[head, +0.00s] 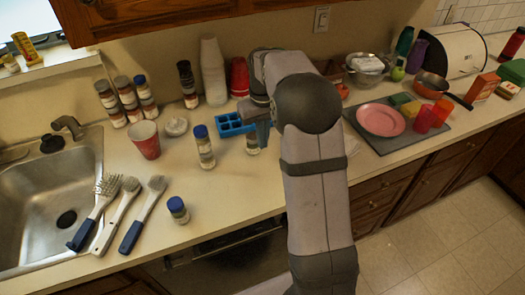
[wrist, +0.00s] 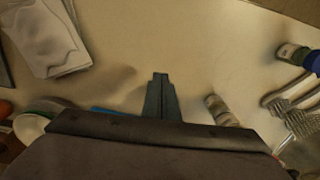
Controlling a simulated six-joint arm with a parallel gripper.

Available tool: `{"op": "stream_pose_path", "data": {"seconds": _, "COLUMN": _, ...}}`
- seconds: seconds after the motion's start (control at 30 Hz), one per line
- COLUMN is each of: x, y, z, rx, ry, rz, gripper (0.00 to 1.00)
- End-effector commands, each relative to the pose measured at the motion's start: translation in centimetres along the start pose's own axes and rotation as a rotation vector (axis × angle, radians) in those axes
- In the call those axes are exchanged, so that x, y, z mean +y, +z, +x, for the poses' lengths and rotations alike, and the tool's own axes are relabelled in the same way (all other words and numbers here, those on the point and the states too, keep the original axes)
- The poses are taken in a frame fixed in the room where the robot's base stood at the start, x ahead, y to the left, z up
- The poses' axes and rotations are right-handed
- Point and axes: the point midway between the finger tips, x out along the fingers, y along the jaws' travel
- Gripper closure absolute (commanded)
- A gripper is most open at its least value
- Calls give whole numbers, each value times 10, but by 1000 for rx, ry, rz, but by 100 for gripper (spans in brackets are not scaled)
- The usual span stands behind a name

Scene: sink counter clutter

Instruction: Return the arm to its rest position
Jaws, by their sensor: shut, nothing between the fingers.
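My gripper (wrist: 161,80) is shut and empty in the wrist view, its two fingers pressed together above the bare counter. In the head view, my gripper (head: 264,140) hangs over the counter at the right end of a blue tray (head: 230,126). My arm reaches from the bottom of the head view and hides part of the counter behind it. A jar with a light body (head: 252,146) stands just behind or beside the fingers, partly hidden.
Left of my gripper stand a blue-capped jar (head: 204,150) and a red cup (head: 145,140). Several brushes (head: 118,215) lie by the sink (head: 40,190). A short blue-capped jar (head: 178,211) is near the front edge. On the right, a pink plate (head: 380,120) lies on a grey mat (head: 404,143).

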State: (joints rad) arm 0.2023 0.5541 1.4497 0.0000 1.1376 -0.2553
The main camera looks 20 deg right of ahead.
Motion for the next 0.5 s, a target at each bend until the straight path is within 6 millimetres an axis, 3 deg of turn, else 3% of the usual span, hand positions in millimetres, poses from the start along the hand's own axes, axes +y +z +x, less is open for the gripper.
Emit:
{"op": "stream_pose_path", "data": {"seconds": 0.2, "x": 0, "y": 0, "z": -14, "rx": 1, "ry": 0, "rz": 0, "gripper": 100}}
{"op": "stream_pose_path", "data": {"seconds": 0.5, "x": 0, "y": 0, "z": -15, "rx": 0, "ry": 0, "rz": 0, "gripper": 100}}
